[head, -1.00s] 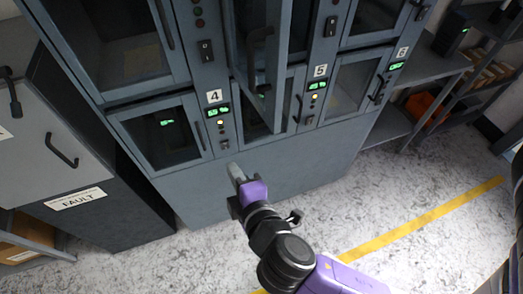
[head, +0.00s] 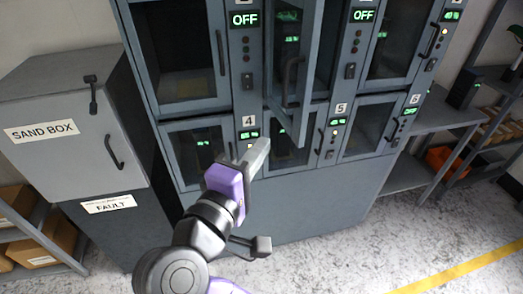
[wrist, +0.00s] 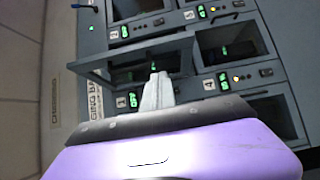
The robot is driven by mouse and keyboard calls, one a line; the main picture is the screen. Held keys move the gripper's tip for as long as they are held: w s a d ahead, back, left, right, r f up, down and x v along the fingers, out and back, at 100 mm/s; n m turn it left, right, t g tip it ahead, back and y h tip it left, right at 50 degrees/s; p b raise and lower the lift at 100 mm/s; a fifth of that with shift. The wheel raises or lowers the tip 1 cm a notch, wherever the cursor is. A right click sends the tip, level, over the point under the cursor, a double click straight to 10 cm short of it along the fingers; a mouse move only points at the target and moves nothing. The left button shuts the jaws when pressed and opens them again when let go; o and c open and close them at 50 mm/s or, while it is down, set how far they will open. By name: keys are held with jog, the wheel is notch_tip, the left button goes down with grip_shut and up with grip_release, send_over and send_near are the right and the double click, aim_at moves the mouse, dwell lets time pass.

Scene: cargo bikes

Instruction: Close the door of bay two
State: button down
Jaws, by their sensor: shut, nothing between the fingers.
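The door of bay two (head: 288,72) is the framed glass door in the upper middle of the grey cabinet. It stands open, swung out toward me, with a dark curved handle (head: 289,76) near its free edge. It shows in the wrist view as a panel jutting out across the picture (wrist: 118,62). My gripper (head: 258,150) is shut and empty, low and to the left of the door's bottom corner, in front of the number 4 panel. In the wrist view my fingertips (wrist: 157,78) appear close by the door's frame; I cannot tell whether they touch.
The other bay doors in view, such as the lower left one (head: 203,150) and lower right one (head: 368,128), look closed. A grey sand box (head: 75,130) stands at the left. Shelving (head: 440,130) stands at the right. The floor (head: 400,235) in front is clear.

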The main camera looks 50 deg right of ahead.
jog(key=p, duration=0.1)
send_near(299, 115)
jog(key=w+d, duration=0.2)
jog(key=w, duration=0.1)
jog(key=shift+s+d+p, duration=0.3)
jog(key=shift+s+d, duration=0.05)
jog(key=shift+d, duration=0.5)
jog(key=shift+s+d+p, duration=0.25)
jog(key=shift+s+d, duration=0.1)
jog(key=shift+d, duration=0.55)
